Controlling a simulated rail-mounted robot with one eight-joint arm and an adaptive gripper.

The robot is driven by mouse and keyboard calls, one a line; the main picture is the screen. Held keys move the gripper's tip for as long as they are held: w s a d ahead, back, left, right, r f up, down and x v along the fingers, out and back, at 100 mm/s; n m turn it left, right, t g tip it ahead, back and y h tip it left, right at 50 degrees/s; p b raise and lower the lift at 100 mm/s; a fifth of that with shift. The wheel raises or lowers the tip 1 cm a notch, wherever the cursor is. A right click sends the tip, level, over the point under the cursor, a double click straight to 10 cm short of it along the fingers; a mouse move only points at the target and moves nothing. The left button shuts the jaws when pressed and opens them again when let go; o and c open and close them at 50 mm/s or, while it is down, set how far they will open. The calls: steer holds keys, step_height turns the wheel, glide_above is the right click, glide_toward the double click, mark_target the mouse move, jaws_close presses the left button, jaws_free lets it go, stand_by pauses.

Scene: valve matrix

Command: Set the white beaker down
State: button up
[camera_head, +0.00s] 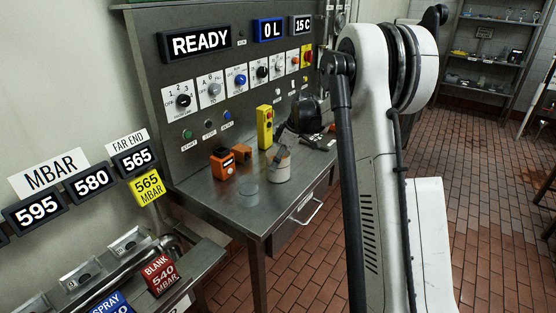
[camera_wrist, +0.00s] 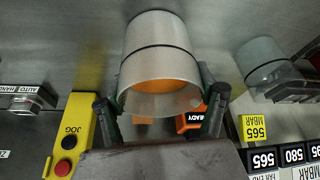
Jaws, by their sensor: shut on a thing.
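The white beaker (camera_head: 279,168) is upright at the right part of the steel bench (camera_head: 215,203) in the head view. My gripper (camera_head: 285,150) reaches it from above and behind. In the wrist view the beaker (camera_wrist: 160,45) lies between the two dark fingers of my gripper (camera_wrist: 160,88), which are shut on its sides. Something orange shows within its rim; I cannot tell if it is contents. The base is at or very near the bench top; I cannot tell if it touches.
A clear glass beaker (camera_head: 248,191) stands just left of the white one. An orange READY box (camera_head: 222,165), another orange block (camera_head: 241,153) and a yellow JOG pendant (camera_head: 264,127) are behind. The bench's front edge is close. Free steel lies at the front left.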

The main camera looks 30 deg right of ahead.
steer(key=o, duration=1.8)
steer(key=shift+c, duration=0.2)
steer(key=v, duration=1.1)
steer(key=shift+s+d+r, duration=0.1)
steer(key=shift+r, duration=0.1)
steer(key=s+a+r+m+t+h, duration=0.15)
steer(key=s+a+r, duration=0.25)
steer(key=s+a, duration=0.4)
steer(key=s+a+r+m+h, duration=0.1)
steer(key=s+a+r+m, duration=0.2)
steer(key=s+a+r, duration=0.35)
steer(key=s+a+f+m+t, duration=0.1)
steer(key=s+a+f, duration=0.1)
steer(key=s, duration=0.5)
steer(key=s+a+f+m, duration=0.2)
steer(key=s+a+f, duration=0.1)
steer(key=s, duration=0.5)
steer(key=s+a+f+m+t, duration=0.1)
steer(key=s+a+f, duration=0.2)
steer(key=s, duration=0.5)
steer(key=shift+s+a+f+m+t+h, duration=0.15)
steer(key=shift+s+a+m+t+h, duration=0.15)
steer(key=shift+a, duration=0.4)
